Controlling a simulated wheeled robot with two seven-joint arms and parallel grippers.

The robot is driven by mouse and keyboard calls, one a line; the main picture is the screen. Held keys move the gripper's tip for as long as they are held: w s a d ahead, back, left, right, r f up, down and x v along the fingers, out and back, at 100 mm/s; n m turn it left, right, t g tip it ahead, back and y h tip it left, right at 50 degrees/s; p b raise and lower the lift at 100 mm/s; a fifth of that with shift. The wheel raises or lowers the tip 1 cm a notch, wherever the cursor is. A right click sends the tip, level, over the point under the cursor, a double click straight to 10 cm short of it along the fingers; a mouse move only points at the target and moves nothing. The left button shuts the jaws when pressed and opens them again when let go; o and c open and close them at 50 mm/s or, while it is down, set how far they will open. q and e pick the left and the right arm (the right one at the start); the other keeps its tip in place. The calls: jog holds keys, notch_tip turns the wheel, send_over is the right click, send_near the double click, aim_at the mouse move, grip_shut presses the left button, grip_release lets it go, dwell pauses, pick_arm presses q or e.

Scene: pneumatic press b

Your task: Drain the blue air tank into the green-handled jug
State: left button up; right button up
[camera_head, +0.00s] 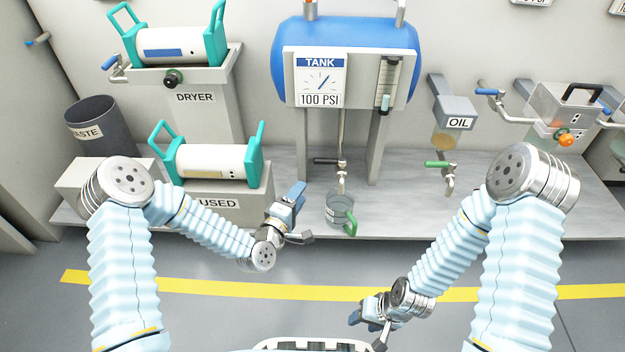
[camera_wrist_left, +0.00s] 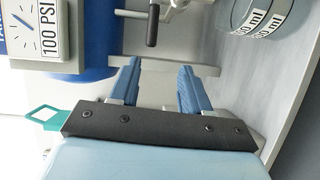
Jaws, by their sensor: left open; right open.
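The grey jug (camera_head: 336,208) with a green handle (camera_head: 350,226) stands on the shelf below the spout. A rounded grey part with ml marks (camera_wrist_left: 258,14), apparently the jug, shows in the wrist view. My left gripper (camera_head: 301,212) is open and empty, left of the jug. My right gripper (camera_head: 370,326) is open, low in front.
A USED stand (camera_head: 255,205) holding a white canister (camera_head: 212,163) is left of my left gripper. A DRYER (camera_head: 200,110) and WASTE bin (camera_head: 98,125) stand farther left. An OIL dispenser (camera_head: 452,112) with a green-levered valve (camera_head: 438,164) is right of the tank. Shelf space right of the jug is clear.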

aim_at(316, 163)
pick_arm(q)
jog(key=shift+n+t, duration=0.3)
jog(key=shift+t, duration=0.1)
jog(key=x, duration=0.9)
jog(key=b+x, duration=0.1)
jog(key=x, duration=0.4)
jog(key=shift+w+a+r, duration=0.15)
jog(key=shift+a+r, duration=0.05)
jog(key=shift+r, duration=0.2)
grip_shut()
